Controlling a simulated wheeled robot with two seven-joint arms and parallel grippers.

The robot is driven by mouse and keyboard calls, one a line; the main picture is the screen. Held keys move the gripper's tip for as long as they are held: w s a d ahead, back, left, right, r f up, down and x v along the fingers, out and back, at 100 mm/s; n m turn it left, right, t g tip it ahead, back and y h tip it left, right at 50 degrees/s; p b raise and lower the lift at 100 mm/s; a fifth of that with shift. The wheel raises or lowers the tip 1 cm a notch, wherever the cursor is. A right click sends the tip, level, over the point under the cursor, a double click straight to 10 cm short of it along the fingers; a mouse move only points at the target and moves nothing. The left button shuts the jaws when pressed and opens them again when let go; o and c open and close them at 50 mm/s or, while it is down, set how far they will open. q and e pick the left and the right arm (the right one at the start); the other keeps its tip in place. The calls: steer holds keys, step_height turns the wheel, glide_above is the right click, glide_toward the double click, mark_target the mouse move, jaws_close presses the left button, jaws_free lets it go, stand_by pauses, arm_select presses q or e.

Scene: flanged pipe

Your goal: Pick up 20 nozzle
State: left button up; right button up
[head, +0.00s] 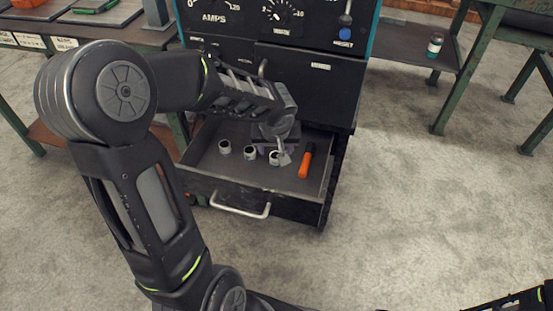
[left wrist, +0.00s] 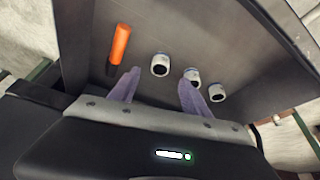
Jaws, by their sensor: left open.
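Three small pale nozzles with dark openings lie in a row in the open drawer (head: 205,171): a left one (head: 224,147), a middle one (head: 249,153) and a right one (head: 274,158). I cannot read which is 20. My left gripper (head: 283,151) is over the right one, partly hiding it. In the left wrist view, my open gripper (left wrist: 160,77) has purple fingers apart, with the right nozzle (left wrist: 160,66) beyond the gap between them. The middle nozzle (left wrist: 192,76) is partly behind one fingertip, and the left nozzle (left wrist: 216,92) is outside. My right gripper is not in view.
An orange-handled tool (head: 306,160) lies in the drawer beside the right nozzle, near the drawer's side wall. The drawer has a front handle (head: 240,208). The cabinet (head: 310,83) stands behind it. A jar (head: 435,46) sits on a bench shelf at right. The floor at right is clear.

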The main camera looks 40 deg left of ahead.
mark_target(276, 159)
arm_select(q)
steer(key=shift+b+x, duration=0.3)
steer(key=shift+x, duration=1.05)
steer(key=b+x, duration=0.1)
steer(key=x, duration=0.4)
steer(key=shift+a+f, duration=0.1)
steer(key=shift+c, duration=0.2)
jaws_close()
